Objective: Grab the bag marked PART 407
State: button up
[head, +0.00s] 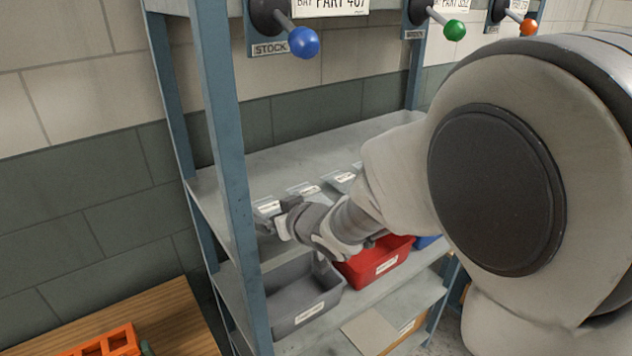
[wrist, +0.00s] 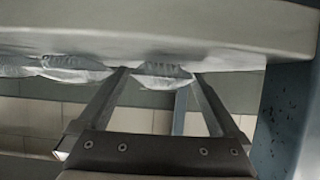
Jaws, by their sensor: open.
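Several clear bags with white labels lie in a row on the middle shelf (head: 290,158); the left bag (head: 268,207), a middle bag (head: 303,189) and a right bag (head: 345,177) show in the head view. Their print is too small to read, so I cannot tell which is PART 407. My gripper (head: 281,217) is at the left bag, partly hiding it. In the wrist view my gripper (wrist: 160,75) is open, its fingers pointing at one bag (wrist: 165,70) that shows between the tips. I cannot tell whether they touch it.
A sign reading BAY PART 407 (head: 340,5) hangs above, beside a blue-knobbed lever (head: 303,42). A blue shelf post (head: 225,130) stands close left of my gripper. Below are a grey bin (head: 300,300) and a red bin (head: 378,265). A wooden table (head: 165,315) is lower left.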

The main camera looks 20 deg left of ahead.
jog(key=c, duration=1.3)
jog(key=shift+c, duration=0.6)
jog(key=shift+r, duration=0.1)
